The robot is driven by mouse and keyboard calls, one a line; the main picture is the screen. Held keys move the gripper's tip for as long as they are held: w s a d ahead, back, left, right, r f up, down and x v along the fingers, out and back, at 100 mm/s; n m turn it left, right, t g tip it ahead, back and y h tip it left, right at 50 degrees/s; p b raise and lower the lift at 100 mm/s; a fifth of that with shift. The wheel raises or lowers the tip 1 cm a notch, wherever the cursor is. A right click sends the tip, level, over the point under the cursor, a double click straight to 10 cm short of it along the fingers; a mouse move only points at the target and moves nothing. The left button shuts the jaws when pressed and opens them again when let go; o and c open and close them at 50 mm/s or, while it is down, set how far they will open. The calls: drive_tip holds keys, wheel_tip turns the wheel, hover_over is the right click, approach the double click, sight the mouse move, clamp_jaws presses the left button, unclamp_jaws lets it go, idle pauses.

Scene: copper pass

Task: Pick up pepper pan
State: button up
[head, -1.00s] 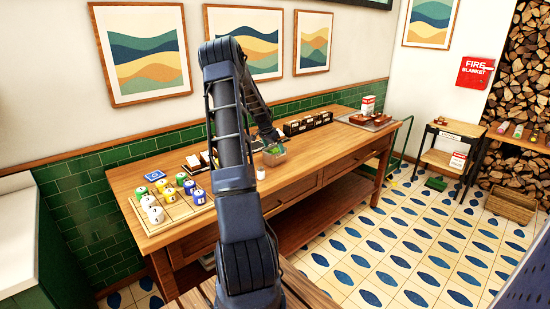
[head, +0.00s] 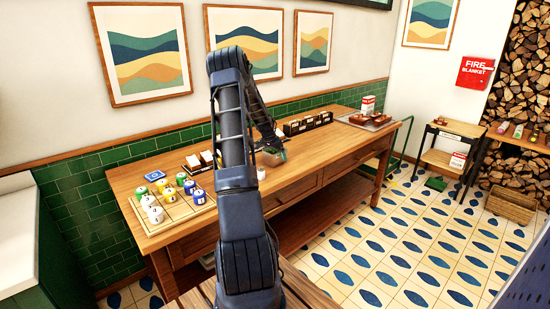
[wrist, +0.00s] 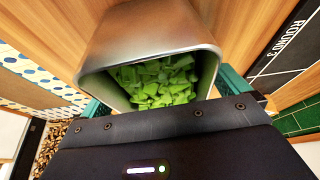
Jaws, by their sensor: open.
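The pepper pan (wrist: 150,38) is a small metal pan of chopped green pepper (wrist: 155,82), filling the upper middle of the wrist view. In the head view it stands on the wooden counter, mostly hidden behind my gripper (head: 271,152). My gripper (wrist: 163,94) is open, with one teal finger on the left side of the pan and one on the right. I cannot tell whether the fingers touch its walls.
A small white pot (head: 261,173) stands close to the pan. A board (head: 176,217) with several numbered pots lies at the left of the counter (head: 230,215). Dark boxes (head: 307,123) and a tray (head: 370,124) are farther right. A black "ROUND 3" panel (wrist: 285,50) is right of the pan.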

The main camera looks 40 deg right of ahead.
drive_tip(key=shift+f, duration=0.2)
idle(0.3)
drive_tip(key=c, duration=1.2)
